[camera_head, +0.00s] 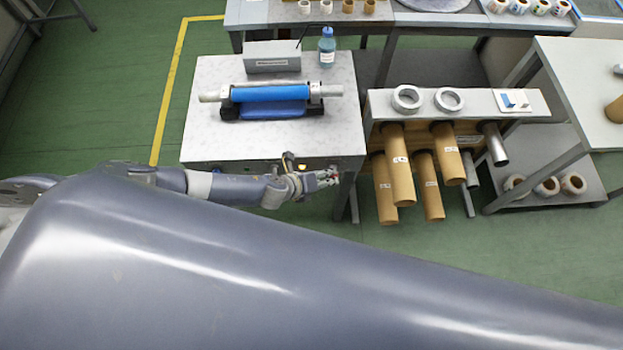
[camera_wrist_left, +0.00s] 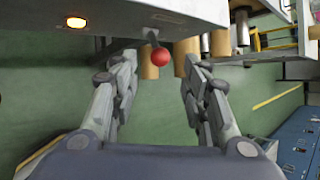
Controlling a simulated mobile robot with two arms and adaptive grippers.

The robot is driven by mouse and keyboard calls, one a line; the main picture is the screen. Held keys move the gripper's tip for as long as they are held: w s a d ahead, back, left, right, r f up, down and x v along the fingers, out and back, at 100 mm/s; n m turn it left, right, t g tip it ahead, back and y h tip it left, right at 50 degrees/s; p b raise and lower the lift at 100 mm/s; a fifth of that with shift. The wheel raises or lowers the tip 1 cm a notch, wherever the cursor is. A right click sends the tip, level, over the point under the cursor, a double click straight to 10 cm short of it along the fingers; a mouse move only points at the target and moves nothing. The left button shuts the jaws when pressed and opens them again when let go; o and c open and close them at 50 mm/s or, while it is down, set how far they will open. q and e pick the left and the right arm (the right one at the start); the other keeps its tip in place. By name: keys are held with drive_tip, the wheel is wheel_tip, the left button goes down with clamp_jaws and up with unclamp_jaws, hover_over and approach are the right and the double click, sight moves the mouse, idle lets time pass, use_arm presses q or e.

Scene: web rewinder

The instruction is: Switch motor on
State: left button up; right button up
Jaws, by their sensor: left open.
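The machine with a pale marble top (camera_head: 215,135) carries a blue roll (camera_head: 270,93). My left gripper (camera_head: 328,178) is just in front of the machine's front face, towards its right end. In the left wrist view, a lever with a red ball knob (camera_wrist_left: 160,56) sticks out from the machine's front panel (camera_wrist_left: 190,8). An orange lamp (camera_wrist_left: 76,22) glows on that panel, left of the lever. My left gripper's open fingers (camera_wrist_left: 159,78) lie either side of the knob, apart from it. My right gripper is not in view.
A rack (camera_head: 375,103) with cardboard tubes (camera_head: 398,165) stands right of the machine, close to the gripper. A grey box (camera_head: 272,57) and a blue bottle (camera_head: 327,47) stand at the back of the top. Green floor (camera_head: 120,75) is clear at left.

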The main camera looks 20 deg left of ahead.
use_arm(q)
drive_tip(key=shift+v, duration=3)
